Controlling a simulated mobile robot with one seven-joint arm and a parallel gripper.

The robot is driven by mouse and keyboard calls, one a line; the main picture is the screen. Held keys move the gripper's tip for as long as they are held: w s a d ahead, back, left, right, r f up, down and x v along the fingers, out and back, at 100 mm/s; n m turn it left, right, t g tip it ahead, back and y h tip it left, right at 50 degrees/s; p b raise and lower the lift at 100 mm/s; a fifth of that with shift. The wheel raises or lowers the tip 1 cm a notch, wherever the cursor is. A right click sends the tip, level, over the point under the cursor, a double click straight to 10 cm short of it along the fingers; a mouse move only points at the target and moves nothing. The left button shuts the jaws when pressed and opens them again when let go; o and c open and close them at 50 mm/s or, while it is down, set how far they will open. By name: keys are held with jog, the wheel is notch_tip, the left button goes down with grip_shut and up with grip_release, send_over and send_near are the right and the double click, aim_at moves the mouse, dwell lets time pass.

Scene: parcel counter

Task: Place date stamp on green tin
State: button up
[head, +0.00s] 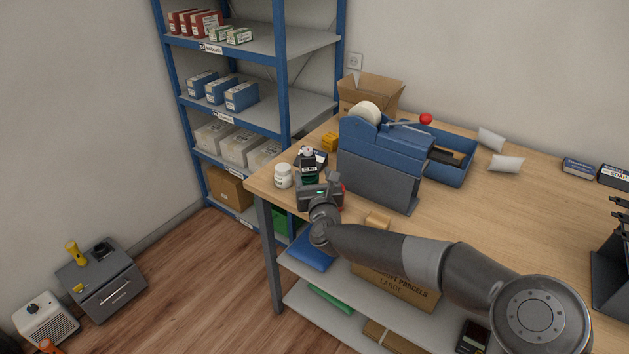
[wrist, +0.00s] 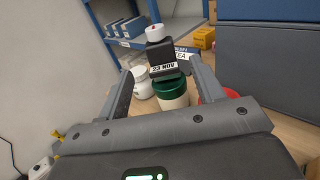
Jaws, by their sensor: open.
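The date stamp (wrist: 163,58) is black with a white knob and a "23 NOV" label. In the wrist view it is directly over the dark green lid of the green tin (wrist: 171,90) and appears to rest on it. The tin's lower side is pale. In the head view the stamp (head: 308,155) shows above the green tin (head: 310,179) near the counter's left end. My gripper (wrist: 160,66) is open, with one finger on each side of the stamp and visible gaps. In the head view my gripper (head: 320,188) partly hides the tin.
A white jar (wrist: 142,84) stands just left of the tin; it also shows in the head view (head: 283,177). A red thing (wrist: 222,95) is right of the tin. The blue tape dispenser (head: 385,145) stands to the right.

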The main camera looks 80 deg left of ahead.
jog(key=shift+d, duration=0.75)
jog(key=shift+r, duration=0.1)
